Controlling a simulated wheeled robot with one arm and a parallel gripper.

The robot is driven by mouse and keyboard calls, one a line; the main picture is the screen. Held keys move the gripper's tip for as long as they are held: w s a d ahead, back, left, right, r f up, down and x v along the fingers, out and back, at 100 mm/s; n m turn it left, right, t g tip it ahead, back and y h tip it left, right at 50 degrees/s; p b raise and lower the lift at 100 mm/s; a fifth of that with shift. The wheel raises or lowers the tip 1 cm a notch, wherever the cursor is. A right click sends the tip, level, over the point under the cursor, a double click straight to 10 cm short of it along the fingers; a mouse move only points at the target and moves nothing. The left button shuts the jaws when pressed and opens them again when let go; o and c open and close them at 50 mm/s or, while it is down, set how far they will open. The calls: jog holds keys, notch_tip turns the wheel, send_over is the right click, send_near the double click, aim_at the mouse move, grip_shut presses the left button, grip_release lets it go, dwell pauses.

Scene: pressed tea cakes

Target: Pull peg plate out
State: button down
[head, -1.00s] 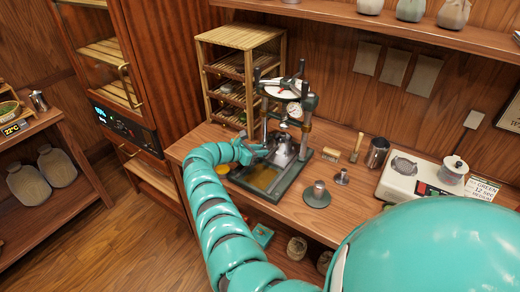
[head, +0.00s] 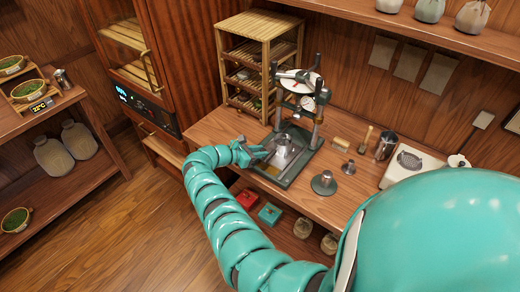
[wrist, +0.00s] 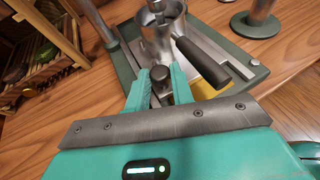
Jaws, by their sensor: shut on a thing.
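The tea press (head: 283,154) stands on the wooden counter, with a steel pot-like mould (head: 285,146) on its base. My gripper (head: 252,155) is at the front left of the press base. In the wrist view my gripper (wrist: 161,88) is shut on a short dark round peg (wrist: 161,76), which I take to be part of the peg plate. The plate below it is mostly hidden by my fingers. The steel mould (wrist: 160,38) with a dark handle (wrist: 203,62) stands just beyond my fingers, and a yellowish surface (wrist: 203,90) shows on the base.
A bamboo rack (head: 258,62) stands behind and left of the press. A round-based steel tool (head: 324,183), a cup (head: 386,146) and a white scale (head: 410,165) are to the right. Red (head: 247,199) and teal (head: 270,214) boxes lie on the shelf below.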

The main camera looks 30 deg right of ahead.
jog(key=c, duration=1.5)
grip_release()
jog(key=shift+c, duration=0.2)
jog(key=shift+a, duration=0.1)
jog(key=b+v, duration=0.3)
jog(key=v, duration=1.4)
jog(key=shift+a, duration=0.15)
